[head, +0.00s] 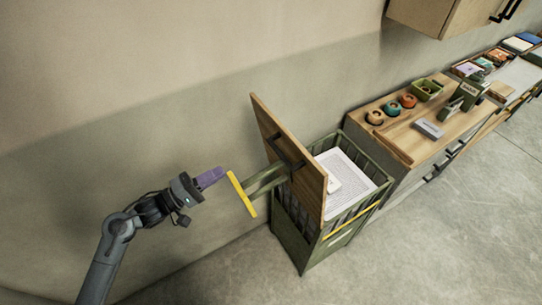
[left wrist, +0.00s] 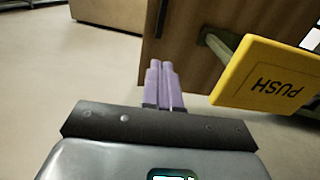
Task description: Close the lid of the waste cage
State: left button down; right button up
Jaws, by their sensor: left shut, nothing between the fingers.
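The waste cage (head: 304,246) is a green slatted bin on the floor against the wall, with papers (head: 345,173) inside. Its wooden lid (head: 290,160) stands open, tilted up on the cage's left side. A yellow push plate (head: 241,194) sits on a green arm fixed to the lid; in the left wrist view the plate (left wrist: 262,75) reads PUSH. My left gripper (head: 221,174) has purple fingers, shut and empty, just left of the plate in the head view. In the left wrist view the fingertips (left wrist: 160,65) are left of the plate, in front of the lid (left wrist: 185,40). My right gripper is not in view.
A wooden-topped counter (head: 402,132) with several round pots, a green box and a grey block stands right of the cage. A wall cabinet (head: 440,15) hangs above. The floor in front (head: 430,245) is clear.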

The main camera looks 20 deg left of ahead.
pick_arm(q)
jog(key=p, duration=0.1)
send_near(268, 142)
jog(key=x, duration=0.5)
jog(key=shift+w+f, duration=0.15)
jog(key=shift+x, duration=0.85)
